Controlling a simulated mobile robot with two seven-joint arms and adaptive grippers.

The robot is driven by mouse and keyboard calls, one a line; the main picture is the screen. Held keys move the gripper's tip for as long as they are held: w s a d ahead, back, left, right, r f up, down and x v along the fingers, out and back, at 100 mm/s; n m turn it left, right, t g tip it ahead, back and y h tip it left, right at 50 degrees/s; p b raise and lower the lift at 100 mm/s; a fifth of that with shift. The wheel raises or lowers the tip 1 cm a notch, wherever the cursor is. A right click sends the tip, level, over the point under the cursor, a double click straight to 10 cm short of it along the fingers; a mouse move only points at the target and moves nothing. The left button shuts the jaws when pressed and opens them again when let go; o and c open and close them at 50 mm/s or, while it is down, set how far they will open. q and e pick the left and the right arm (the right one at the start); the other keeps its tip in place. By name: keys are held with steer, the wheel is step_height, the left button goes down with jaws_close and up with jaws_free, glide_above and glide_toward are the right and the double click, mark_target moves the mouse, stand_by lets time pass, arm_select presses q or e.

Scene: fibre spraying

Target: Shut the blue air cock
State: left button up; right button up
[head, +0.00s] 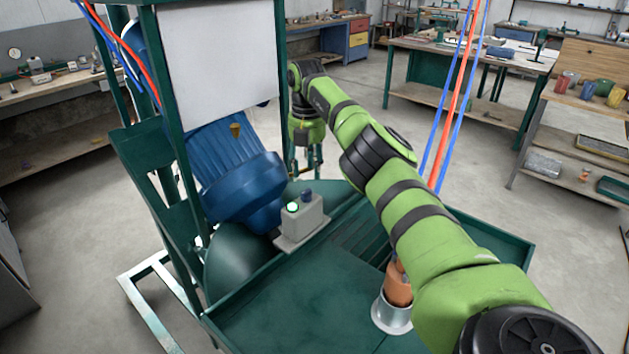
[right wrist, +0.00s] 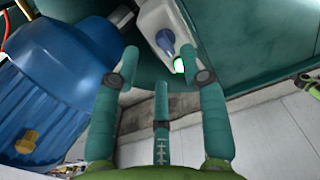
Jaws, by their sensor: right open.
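A blue knob (head: 306,195), which looks like the blue air cock, stands on a small grey box (head: 302,222) at the machine's edge, beside a lit green button (head: 293,208). In the right wrist view the blue knob (right wrist: 165,40) lies just past the fingertips, near the right-hand finger, with the green light (right wrist: 179,66) beside it. My right gripper (head: 307,165) is open and empty, beyond the box in the head view; its teal fingers (right wrist: 158,66) are spread around the line toward the box. I cannot tell whether any finger touches it. My left gripper is not in view.
A large blue motor-like body (head: 237,180) stands close left of the box, under a white panel (head: 215,55). An orange object sits in a metal cup (head: 392,315) on the green tray (head: 275,310). Blue and red hoses (head: 455,95) hang at right.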

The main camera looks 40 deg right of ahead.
mark_target(303, 192)
steer(key=a+f+p, duration=0.1)
steer(key=a+f, duration=0.1)
steer(key=f, duration=0.1)
steer(key=shift+p, duration=0.4)
steer(key=shift+d+f+p, duration=0.2)
steer(key=shift+d+f, duration=0.05)
steer(key=shift+f, duration=0.35)
steer(key=shift+d+f+p, duration=0.15)
steer(key=shift+d+f, duration=0.05)
steer(key=shift+f, duration=0.35)
steer(key=shift+d+f, duration=0.15)
steer(key=shift+f, duration=0.2)
steer(key=shift+a, duration=0.2)
steer(key=shift+r, duration=0.1)
jaws_close()
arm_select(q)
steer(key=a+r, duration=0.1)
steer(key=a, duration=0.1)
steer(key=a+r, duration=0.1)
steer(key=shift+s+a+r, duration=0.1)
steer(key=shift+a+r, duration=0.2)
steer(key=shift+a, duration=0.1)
